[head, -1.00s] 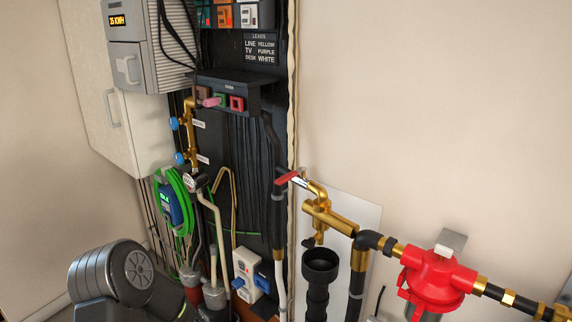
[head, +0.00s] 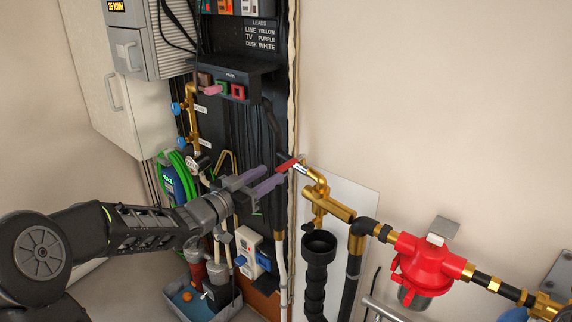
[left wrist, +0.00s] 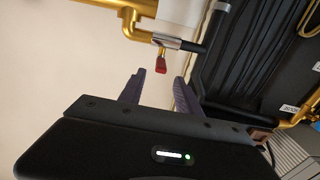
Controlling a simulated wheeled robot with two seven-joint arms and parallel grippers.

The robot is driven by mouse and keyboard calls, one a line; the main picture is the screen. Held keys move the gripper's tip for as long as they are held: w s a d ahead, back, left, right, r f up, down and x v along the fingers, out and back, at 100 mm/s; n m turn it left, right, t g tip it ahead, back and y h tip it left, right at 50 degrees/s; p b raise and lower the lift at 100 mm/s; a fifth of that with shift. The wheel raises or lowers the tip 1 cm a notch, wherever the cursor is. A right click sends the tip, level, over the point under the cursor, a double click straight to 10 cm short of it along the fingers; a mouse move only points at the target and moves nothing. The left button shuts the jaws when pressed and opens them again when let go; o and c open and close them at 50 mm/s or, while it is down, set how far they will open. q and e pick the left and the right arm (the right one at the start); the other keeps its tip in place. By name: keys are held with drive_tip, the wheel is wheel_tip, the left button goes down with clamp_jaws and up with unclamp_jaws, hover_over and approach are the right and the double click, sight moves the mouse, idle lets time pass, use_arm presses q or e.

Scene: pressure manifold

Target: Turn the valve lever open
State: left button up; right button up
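The red valve lever (head: 287,165) sits at the top of the brass tap and pipe (head: 325,203) on the wall. In the left wrist view the lever (left wrist: 161,66) shows as a small red tab beside a silver fitting. My left gripper (head: 273,171) reaches in from the left with its purple fingers pointing at the lever. In the left wrist view the fingers (left wrist: 160,82) are apart and empty, with the lever just beyond their tips, roughly between them. Whether a finger touches it I cannot tell. My right gripper is not in view.
A black drain pipe (head: 317,260) stands below the tap. A red regulator (head: 420,264) is on the pipe to the right. The dark panel (head: 240,135) with cables and sockets lies behind my left gripper. The wall above the pipe is bare.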

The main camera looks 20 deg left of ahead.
sight(284, 165)
use_arm(q)
drive_tip(key=p+x, duration=0.2)
drive_tip(key=x, duration=0.5)
drive_tip(key=shift+w+d, duration=0.1)
drive_tip(key=shift+w, duration=0.3)
drive_tip(key=shift+c, duration=0.2)
clamp_jaws()
idle(0.9)
